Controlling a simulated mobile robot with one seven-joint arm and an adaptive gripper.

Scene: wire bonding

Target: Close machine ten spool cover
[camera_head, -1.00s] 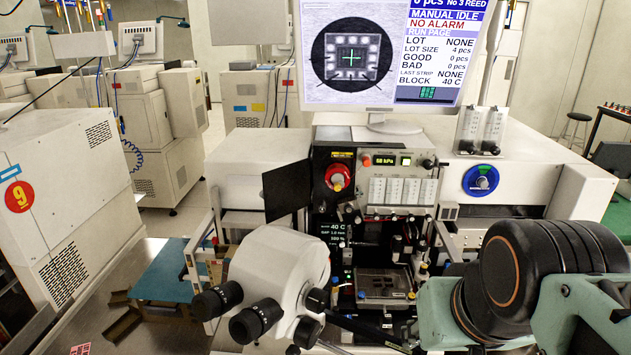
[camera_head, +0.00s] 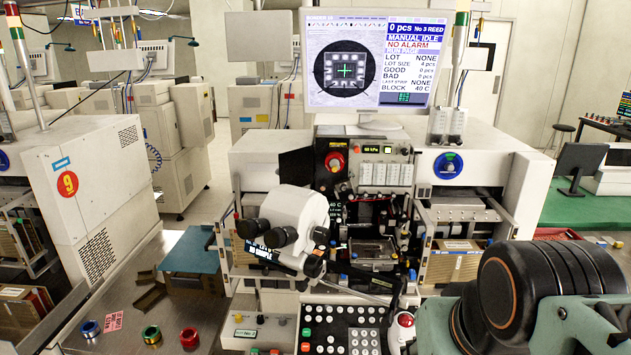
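The machine with the microscope (camera_head: 297,220) stands in the centre; its screen (camera_head: 366,62) reads "MANUAL IDLE" and "NO ALARM". I see no number ten that I can read clearly on it. A dark flat panel (camera_head: 296,169) stands out at an angle on the left of its upper front, beside the red knob (camera_head: 334,161). It looks like an open cover, but I cannot tell for sure that it is the spool cover. My arm (camera_head: 520,295) shows at the lower right, with green-grey and black links. My gripper is not in view.
Machine nine (camera_head: 90,190) stands at the left. A keypad (camera_head: 338,330) lies in front of the microscope. Blue, green-gold and red spools (camera_head: 189,338) sit on the front left table. A blue mat (camera_head: 193,250) lies between the machines. A monitor (camera_head: 580,165) stands at the right.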

